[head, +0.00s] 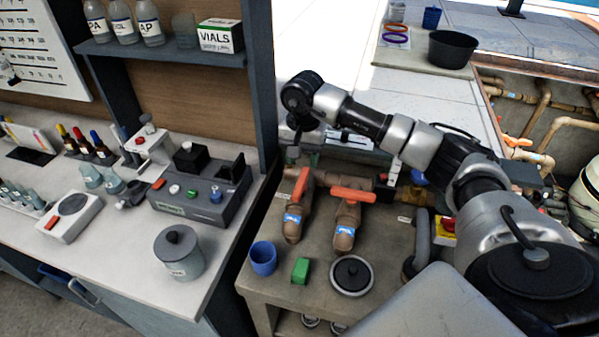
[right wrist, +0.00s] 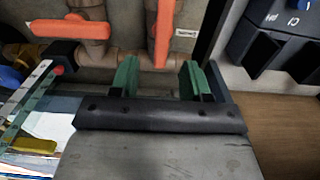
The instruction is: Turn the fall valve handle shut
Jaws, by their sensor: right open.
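Two brown valves with orange lever handles sit side by side on the bench. The left handle (head: 302,184) lies along its pipe; the right handle (head: 352,195) lies across its pipe. Both valves carry blue tags too small to read, so I cannot tell which is the fall valve. My right gripper (head: 293,154) points down just behind the left handle. In the right wrist view, its green fingers (right wrist: 158,80) are apart and empty. The lengthwise handle (right wrist: 164,35) is ahead between them, apart from the fingers; the crosswise handle (right wrist: 68,29) is to the left. My left gripper is out of view.
A blue cup (head: 263,259), a green block (head: 300,271) and a round lidded item (head: 351,275) stand in front of the valves. A dark cabinet post (head: 249,100) rises close left of the gripper. A grey control box (head: 200,195) sits on the left counter.

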